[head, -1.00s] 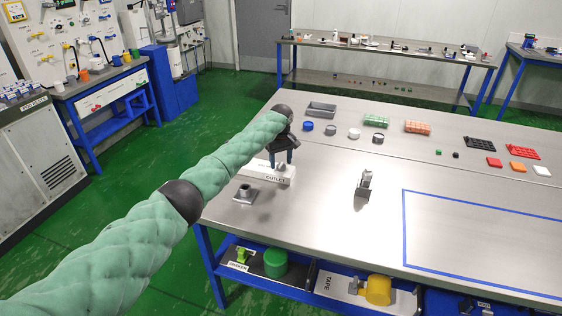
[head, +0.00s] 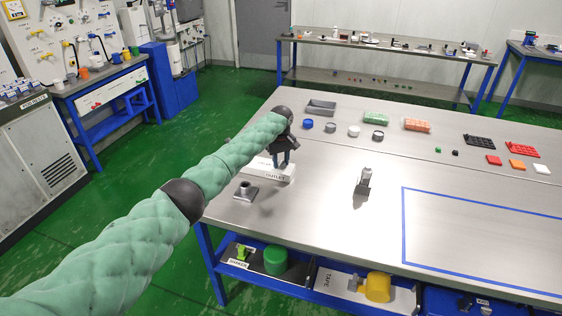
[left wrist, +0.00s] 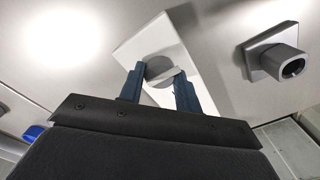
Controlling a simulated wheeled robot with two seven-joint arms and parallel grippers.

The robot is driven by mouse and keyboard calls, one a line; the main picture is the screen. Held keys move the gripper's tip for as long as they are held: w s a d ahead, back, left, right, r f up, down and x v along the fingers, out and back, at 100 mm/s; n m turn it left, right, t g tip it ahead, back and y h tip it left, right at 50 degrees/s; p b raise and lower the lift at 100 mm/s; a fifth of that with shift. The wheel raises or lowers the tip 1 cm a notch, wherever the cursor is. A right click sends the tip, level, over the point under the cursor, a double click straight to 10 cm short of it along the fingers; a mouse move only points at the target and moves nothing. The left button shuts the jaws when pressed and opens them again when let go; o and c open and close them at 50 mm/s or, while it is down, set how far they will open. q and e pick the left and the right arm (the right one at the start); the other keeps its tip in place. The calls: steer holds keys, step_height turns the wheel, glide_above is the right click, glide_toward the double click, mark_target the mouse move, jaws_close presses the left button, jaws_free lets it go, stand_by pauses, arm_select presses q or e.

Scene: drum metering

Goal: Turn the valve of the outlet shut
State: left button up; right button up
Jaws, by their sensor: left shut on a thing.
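The outlet (head: 285,177) is a white block labelled OUTLET near the table's left end. A grey round valve part with a flat light handle (left wrist: 164,75) shows on the white block (left wrist: 135,44) in the left wrist view. My left gripper (head: 283,160) is over the outlet, pointing down. In the left wrist view its two blue fingers (left wrist: 157,84) are shut on the valve handle, one on each side. In the head view the gripper hides most of the valve. My right gripper is not in view.
A grey square-based socket (head: 246,192) stands left of the outlet; it also shows in the left wrist view (left wrist: 275,56). A small grey upright fixture (head: 364,182) stands to the right. Trays and rings lie further back. The blue-taped area (head: 480,230) is empty.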

arm_select(q)
steer(key=m, duration=0.5)
steer(key=shift+m, duration=0.4)
steer(key=m, duration=0.4)
steer(key=shift+m, duration=0.3)
steer(key=m, duration=0.5)
steer(key=shift+r+m, duration=0.1)
steer(key=shift+m, duration=1)
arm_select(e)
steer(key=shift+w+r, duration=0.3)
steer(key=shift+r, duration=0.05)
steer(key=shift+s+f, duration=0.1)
arm_select(q)
steer(key=o, duration=1)
steer(key=shift+c, duration=0.2)
